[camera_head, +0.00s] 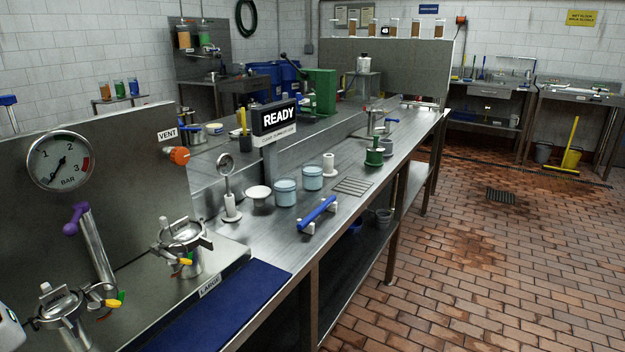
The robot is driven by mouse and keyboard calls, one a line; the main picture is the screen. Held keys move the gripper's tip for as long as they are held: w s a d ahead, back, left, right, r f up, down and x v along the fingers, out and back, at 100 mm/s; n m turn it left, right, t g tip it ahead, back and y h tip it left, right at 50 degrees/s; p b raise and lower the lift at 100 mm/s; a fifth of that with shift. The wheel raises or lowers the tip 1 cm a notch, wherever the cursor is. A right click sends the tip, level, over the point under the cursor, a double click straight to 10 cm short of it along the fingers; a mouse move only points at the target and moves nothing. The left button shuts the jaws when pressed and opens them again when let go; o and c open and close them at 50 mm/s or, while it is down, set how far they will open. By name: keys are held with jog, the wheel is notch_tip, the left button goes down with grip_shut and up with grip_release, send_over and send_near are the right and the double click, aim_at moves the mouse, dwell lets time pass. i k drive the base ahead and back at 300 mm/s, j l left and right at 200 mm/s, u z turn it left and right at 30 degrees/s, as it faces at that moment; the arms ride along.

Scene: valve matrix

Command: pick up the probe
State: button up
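A blue rod-shaped tool (317,212), which looks like the probe, rests across two small white supports near the front edge of the steel bench (345,224). It lies slanted, with its near end to the left and its far end to the right. Nothing covers it. My gripper is not in view. A white rounded piece at the lower left edge looks like part of my arm.
Two light-blue jars (285,192), a white dish (258,194) and a ring on a white stand (230,190) stand left of the rod. A READY sign (274,120) rises behind. A slotted grate (353,187) lies to the right. A blue mat (225,310) is nearer.

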aim_at(305, 221)
jog(key=i+l+u, duration=0.15)
jog(key=l, duration=0.2)
jog(key=i+l+u, duration=0.35)
jog(key=l, duration=0.4)
jog(key=i+l+u, duration=0.15)
jog(key=l, duration=0.3)
jog(key=i+l+u, duration=0.15)
jog(key=l, duration=0.25)
jog(key=i, duration=0.5)
